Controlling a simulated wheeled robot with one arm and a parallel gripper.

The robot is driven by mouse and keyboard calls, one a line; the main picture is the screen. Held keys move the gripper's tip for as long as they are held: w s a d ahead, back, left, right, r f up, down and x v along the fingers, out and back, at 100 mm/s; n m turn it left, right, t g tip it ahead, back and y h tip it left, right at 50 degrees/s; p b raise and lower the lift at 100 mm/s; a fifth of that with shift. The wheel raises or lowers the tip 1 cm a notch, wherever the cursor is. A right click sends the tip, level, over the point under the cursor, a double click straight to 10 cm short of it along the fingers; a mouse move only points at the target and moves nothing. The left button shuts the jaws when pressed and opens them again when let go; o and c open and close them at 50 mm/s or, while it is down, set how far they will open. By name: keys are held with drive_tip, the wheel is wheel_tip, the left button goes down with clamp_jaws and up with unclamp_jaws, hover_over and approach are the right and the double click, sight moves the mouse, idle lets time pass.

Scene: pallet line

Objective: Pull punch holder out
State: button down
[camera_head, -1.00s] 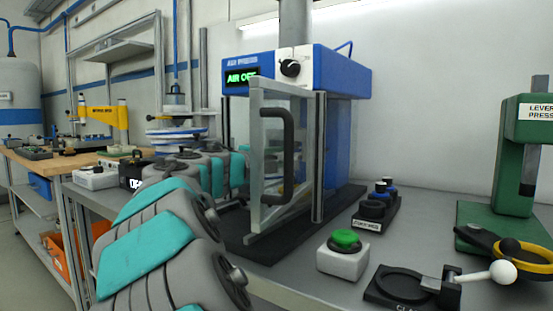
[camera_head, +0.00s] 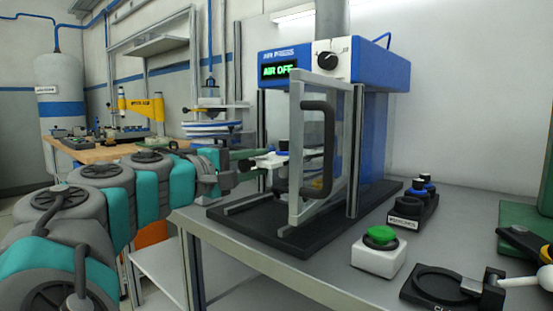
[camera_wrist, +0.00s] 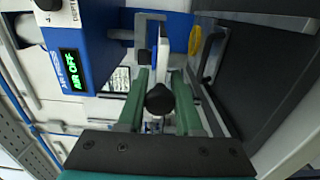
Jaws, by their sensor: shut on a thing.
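The blue air press (camera_head: 385,75) stands on the bench with its display reading AIR OFF. Its framed clear door (camera_head: 300,150), with a black handle, stands open. My gripper (camera_head: 262,163) reaches into the press from the left, past the door. In the wrist view, the green fingers of my gripper (camera_wrist: 159,88) are shut around a black knob (camera_wrist: 159,99), which looks like the punch holder's. In the head view, a pale part with a dark knob (camera_head: 283,146) shows at the fingertips. The door partly hides the press inside, so the exact grip is unclear there.
A black rack labelled PUNCHES (camera_head: 406,221) holds several dark and blue punches right of the press. A green button on a white box (camera_head: 379,257) and a black clamp fixture (camera_head: 440,287) sit in front. The bench's front left is clear.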

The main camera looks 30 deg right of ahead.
drive_tip(key=shift+v, duration=0.95)
drive_tip(key=shift+f, duration=0.1)
drive_tip(key=c, duration=0.6)
unclamp_jaws()
drive_tip(key=shift+a, duration=0.2)
drive_tip(key=v, duration=0.8)
drive_tip(key=shift+d, duration=0.15)
